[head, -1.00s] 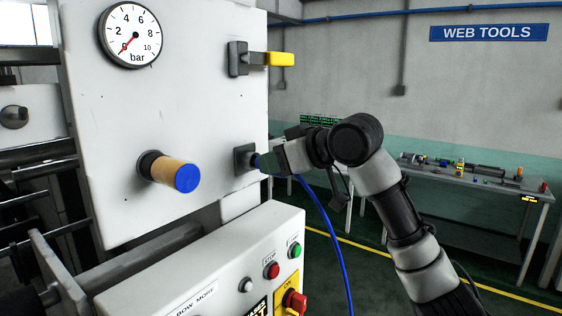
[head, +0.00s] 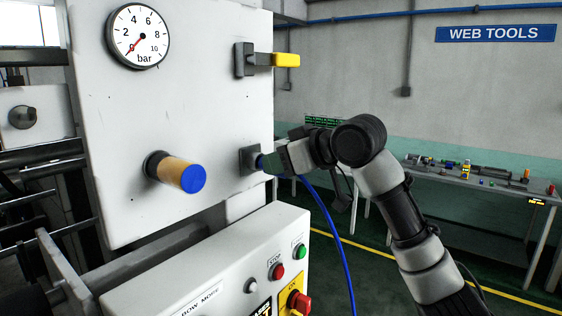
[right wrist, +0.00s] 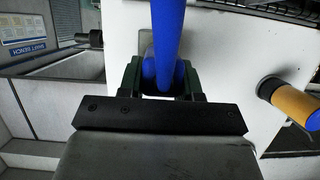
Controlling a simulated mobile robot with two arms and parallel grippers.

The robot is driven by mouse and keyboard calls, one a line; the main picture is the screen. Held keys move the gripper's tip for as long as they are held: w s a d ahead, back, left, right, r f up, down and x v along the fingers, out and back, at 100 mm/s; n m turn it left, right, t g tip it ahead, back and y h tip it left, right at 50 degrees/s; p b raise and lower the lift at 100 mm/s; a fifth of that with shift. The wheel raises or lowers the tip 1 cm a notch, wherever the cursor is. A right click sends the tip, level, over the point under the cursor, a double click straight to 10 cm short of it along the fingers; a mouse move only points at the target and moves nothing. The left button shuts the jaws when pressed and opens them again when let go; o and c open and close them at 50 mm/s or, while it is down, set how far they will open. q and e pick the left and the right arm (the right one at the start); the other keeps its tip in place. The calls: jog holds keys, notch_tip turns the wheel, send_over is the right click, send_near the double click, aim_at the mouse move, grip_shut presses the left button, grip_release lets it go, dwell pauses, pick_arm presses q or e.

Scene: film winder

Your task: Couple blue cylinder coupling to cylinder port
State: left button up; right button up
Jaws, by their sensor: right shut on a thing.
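The blue coupling (right wrist: 166,72) with its blue hose sits between the fingers of my right gripper (right wrist: 165,85), which is shut on it in the right wrist view. In the head view my right gripper (head: 274,162) is at the dark square cylinder port (head: 250,160) on the white panel. A bit of the blue coupling (head: 260,162) shows right at the port's face. The coupling's front end is hidden, so I cannot tell how it is seated. The blue hose (head: 328,225) hangs down from behind the gripper. My left gripper is not in view.
A brass cylinder with a blue end (head: 180,173) sticks out of the panel (head: 120,120), left of the port. A yellow-handled valve (head: 285,60) is above the port. The gauge (head: 138,36) needle points near zero. A control box (head: 215,270) with buttons juts out below.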

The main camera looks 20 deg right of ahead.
jog(key=shift+w+a, duration=0.1)
jog(key=shift+w, duration=0.05)
jog(key=o, duration=1)
jog(key=shift+o, duration=0.2)
jog(key=shift+s+d+r+b, duration=0.1)
jog(key=shift+s+d+b, duration=0.15)
jog(key=shift+s+b, duration=0.1)
jog(key=b+v, duration=0.4)
jog(key=v, duration=0.6)
